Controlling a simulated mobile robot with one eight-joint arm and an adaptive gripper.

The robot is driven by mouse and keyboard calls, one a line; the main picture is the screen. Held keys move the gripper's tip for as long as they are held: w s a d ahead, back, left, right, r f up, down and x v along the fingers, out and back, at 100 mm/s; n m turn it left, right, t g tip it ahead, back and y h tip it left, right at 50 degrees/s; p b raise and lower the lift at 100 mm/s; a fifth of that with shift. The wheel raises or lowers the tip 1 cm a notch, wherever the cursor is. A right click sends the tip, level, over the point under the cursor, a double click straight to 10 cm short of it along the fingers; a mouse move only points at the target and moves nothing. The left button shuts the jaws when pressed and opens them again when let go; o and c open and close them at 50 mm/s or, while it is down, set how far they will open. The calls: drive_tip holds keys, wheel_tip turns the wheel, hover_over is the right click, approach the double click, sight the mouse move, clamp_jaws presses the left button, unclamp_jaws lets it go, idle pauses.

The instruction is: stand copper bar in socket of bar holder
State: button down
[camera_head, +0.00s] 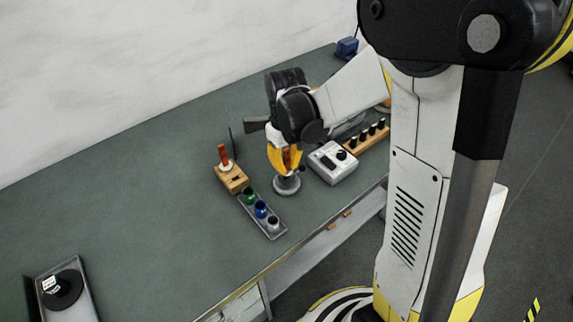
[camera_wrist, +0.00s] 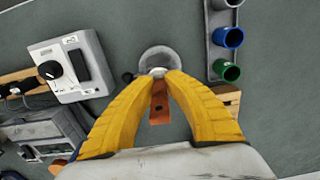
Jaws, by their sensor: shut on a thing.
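My gripper (camera_head: 288,170) has its yellow fingers closed on the copper bar (camera_head: 291,156), which shows between them. In the wrist view the fingertips (camera_wrist: 158,73) meet over the grey bar holder, and the copper bar (camera_wrist: 160,108) runs from them toward the camera. The bar holder (camera_head: 286,188) is a round grey base with a short post, standing on the bench directly under my gripper.
A grey tray (camera_head: 265,222) with green, blue and grey cups lies left of the holder. Behind it is a wooden block (camera_head: 231,178) with an orange-handled tool. A white control box (camera_head: 333,163) stands close on the right.

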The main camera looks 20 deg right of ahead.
sight(287, 149)
drive_tip(key=shift+f+b, duration=0.35)
drive_tip(key=shift+f, duration=0.05)
drive_tip(key=c, duration=1.4)
unclamp_jaws()
drive_tip(key=shift+r, duration=0.15)
wheel_tip(287, 149, up, 12)
drive_tip(key=shift+f, duration=0.1)
drive_tip(key=o, duration=0.4)
drive_tip(key=shift+r+p, duration=1.05)
drive_tip(key=shift+r, duration=0.1)
